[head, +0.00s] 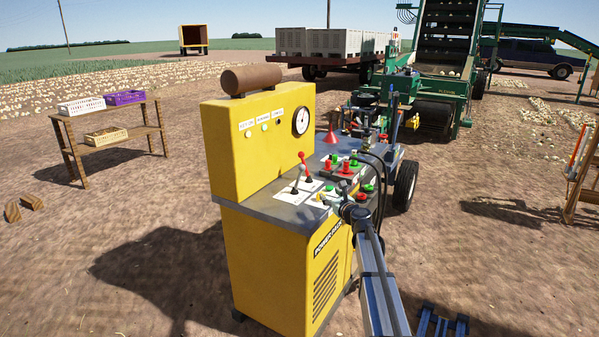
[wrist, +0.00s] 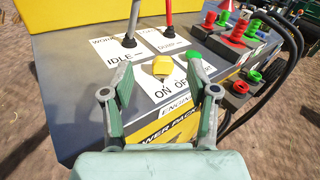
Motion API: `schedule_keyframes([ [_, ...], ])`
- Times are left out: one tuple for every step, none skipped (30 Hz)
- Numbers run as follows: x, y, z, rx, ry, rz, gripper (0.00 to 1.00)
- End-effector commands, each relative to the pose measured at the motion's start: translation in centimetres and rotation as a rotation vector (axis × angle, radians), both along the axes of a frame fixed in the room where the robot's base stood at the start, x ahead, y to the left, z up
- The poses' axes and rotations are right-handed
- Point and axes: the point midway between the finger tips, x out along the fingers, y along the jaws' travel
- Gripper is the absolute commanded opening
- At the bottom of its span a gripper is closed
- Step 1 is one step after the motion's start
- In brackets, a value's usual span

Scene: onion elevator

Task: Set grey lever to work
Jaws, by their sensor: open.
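The grey lever (wrist: 133,22) rises from a white plate marked WORK at its far end and IDLE at its near end. Its top is cut off in the wrist view. In the head view the grey lever (head: 296,184) stands on the power pack's top, left of the red lever (head: 304,163). The red lever (wrist: 168,14) also shows in the wrist view. My gripper (wrist: 160,76) is open and empty, its fingers either side of the yellow engine knob (wrist: 162,67), apart from the grey lever, which is farther off. In the head view my gripper (head: 335,204) is over the panel's near edge.
The yellow power pack (head: 265,150) has an upright box with a gauge (head: 301,121) behind the levers. Red and green valve knobs (wrist: 232,33) and black hoses (wrist: 290,35) crowd the right. A slatted stand with crates (head: 110,142) is far left.

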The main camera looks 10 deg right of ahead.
Motion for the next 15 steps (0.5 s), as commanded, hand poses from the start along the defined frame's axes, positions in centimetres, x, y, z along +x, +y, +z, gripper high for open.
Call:
schedule_keyframes([
  [0.8,1.5,1.9,0.06,-0.015,0.017,0.59],
  [0.9,2.1,2.7,0.091,-0.02,0.023,0.59],
  [1.1,2.8,3.5,0.125,-0.025,0.03,0.59],
  [1.2,3.1,3.9,0.143,-0.026,0.034,0.59],
  [1.3,3.4,4.2,0.157,-0.028,0.038,0.59],
  [1.5,3.6,4.5,0.169,-0.03,0.04,0.59],
  [1.6,3.8,4.6,0.174,-0.031,0.042,0.59],
  [1.7,3.8,4.6,0.176,-0.03,0.042,0.59],
  [1.9,3.9,4.6,0.176,-0.03,0.042,0.59],
  [2.1,3.9,4.6,0.176,-0.03,0.042,0.59],
  [2.4,4.0,4.6,0.175,-0.03,0.042,0.59],
  [2.8,4.1,4.6,0.174,-0.029,0.043,0.59],
  [3.1,4.2,4.6,0.174,-0.029,0.043,0.59],
  [3.5,4.3,4.6,0.174,-0.029,0.043,0.59],
  [4.1,4.4,4.6,0.173,-0.03,0.043,0.59],
])
